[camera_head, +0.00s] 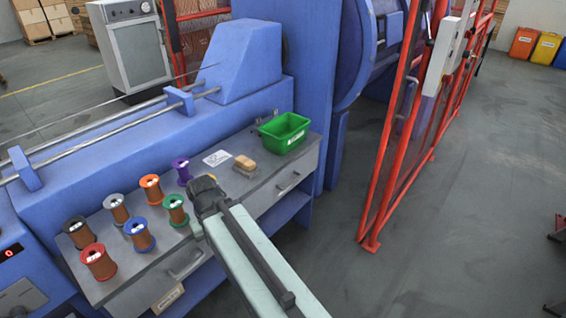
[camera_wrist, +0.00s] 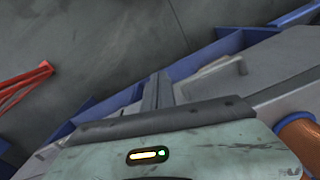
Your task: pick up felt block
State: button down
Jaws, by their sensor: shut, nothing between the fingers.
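The felt block (camera_head: 245,163) is a small tan block lying on the grey bench top (camera_head: 222,178), between a white label card and a green bin. My gripper (camera_head: 205,192) is over the bench, to the left of the block and nearer the front edge, apart from it. In the wrist view my gripper's fingers (camera_wrist: 158,90) are together with nothing between them. The felt block does not show in the wrist view.
Several wire spools stand left of my gripper, the closest being green-topped (camera_head: 175,210) and purple-topped (camera_head: 182,171). The green bin (camera_head: 284,132) is right of the block. A red mesh fence (camera_head: 405,130) stands farther right. Grey floor lies open beyond it.

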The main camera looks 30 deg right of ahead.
aim_at(245, 167)
jog(key=u, duration=3.05)
jog(key=k, duration=2.1)
jog(key=z, duration=0.95)
jog(key=i, duration=1)
jog(key=u, duration=0.1)
